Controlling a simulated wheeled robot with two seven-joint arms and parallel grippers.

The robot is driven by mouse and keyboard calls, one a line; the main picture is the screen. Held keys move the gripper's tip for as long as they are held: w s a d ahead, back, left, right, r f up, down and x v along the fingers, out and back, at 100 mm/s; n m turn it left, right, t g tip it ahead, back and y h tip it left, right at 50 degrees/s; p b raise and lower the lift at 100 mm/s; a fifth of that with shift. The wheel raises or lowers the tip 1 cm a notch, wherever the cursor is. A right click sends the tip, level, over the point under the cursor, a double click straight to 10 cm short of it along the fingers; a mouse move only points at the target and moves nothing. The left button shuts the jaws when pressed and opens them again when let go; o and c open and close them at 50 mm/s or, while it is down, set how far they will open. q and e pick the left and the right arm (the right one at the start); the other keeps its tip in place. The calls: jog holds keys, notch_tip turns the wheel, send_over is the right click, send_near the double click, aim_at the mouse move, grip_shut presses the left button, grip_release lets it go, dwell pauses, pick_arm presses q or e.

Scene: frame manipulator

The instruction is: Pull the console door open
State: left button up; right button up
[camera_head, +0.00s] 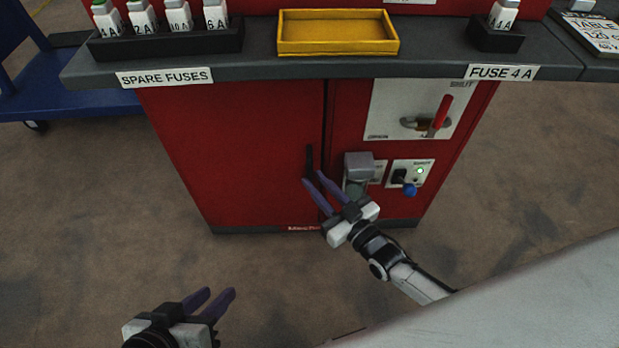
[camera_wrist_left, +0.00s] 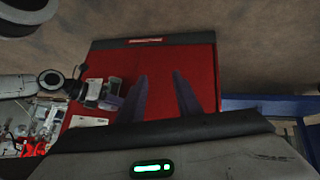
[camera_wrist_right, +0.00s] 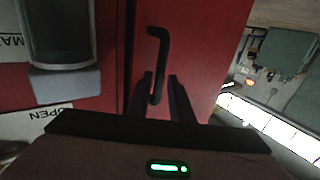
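The console door (camera_head: 235,150) is a red panel on the front left of the console, and it looks shut. Its black bar handle (camera_head: 309,157) stands near the door's right edge. In the right wrist view the handle (camera_wrist_right: 162,58) runs down towards my right gripper (camera_wrist_right: 162,85); its lower end appears between the two fingers, closer to the left one. The fingers are apart. In the head view my right gripper (camera_head: 318,184) is at the handle's lower end. My left gripper (camera_head: 218,296) is open and empty at the lower left, apart from the door.
Right of the door are a grey box (camera_head: 359,166), a switch panel (camera_head: 408,174) and a white panel with a red lever (camera_head: 441,113). A dark countertop holds a yellow tray (camera_head: 338,46) and fuses. A blue cart (camera_head: 70,85) stands left. The floor before the door is clear.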

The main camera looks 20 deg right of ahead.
aim_at(311, 178)
jog(key=shift+b+x, duration=0.4)
jog(key=shift+x, duration=1.3)
pick_arm(q)
jog(key=shift+w+d+r, duration=0.2)
jog(key=shift+d+r, duration=0.15)
jog(key=shift+r, duration=0.05)
pick_arm(e)
jog(key=shift+c, duration=0.3)
grip_shut()
